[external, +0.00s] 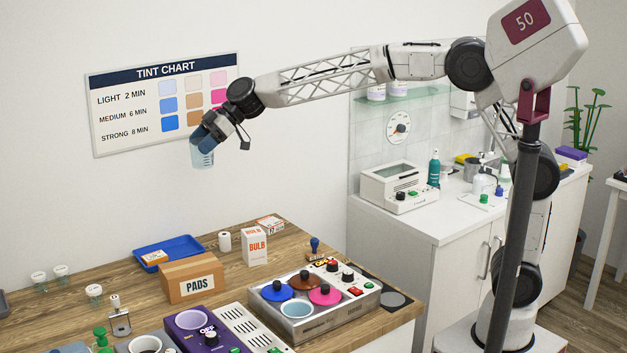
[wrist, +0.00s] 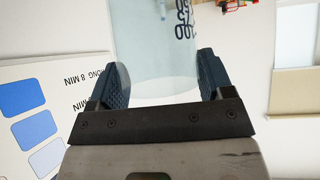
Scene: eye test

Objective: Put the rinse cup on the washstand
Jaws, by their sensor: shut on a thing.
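My gripper (external: 204,139) is high in front of the wall, its dark blue fingers shut on a clear, pale blue cup (external: 202,158), which I take as the rinse cup. The cup hangs below the fingers, well above the wooden table. In the wrist view the cup (wrist: 158,45) shows between the two fingers (wrist: 158,88), with dark printed numbers on its side. Its far end is cut off there. No washstand is labelled; the white counter (external: 410,222) along the tiled wall at right may be it. The cup is far left of that counter.
The wooden table (external: 120,295) below holds a PADS box (external: 190,280), BULB box (external: 255,247), blue tray (external: 168,252) and a machine with coloured lids (external: 315,300). On the counter stand a white device (external: 392,183) and teal bottle (external: 434,169). A tint chart (external: 130,105) hangs behind my gripper.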

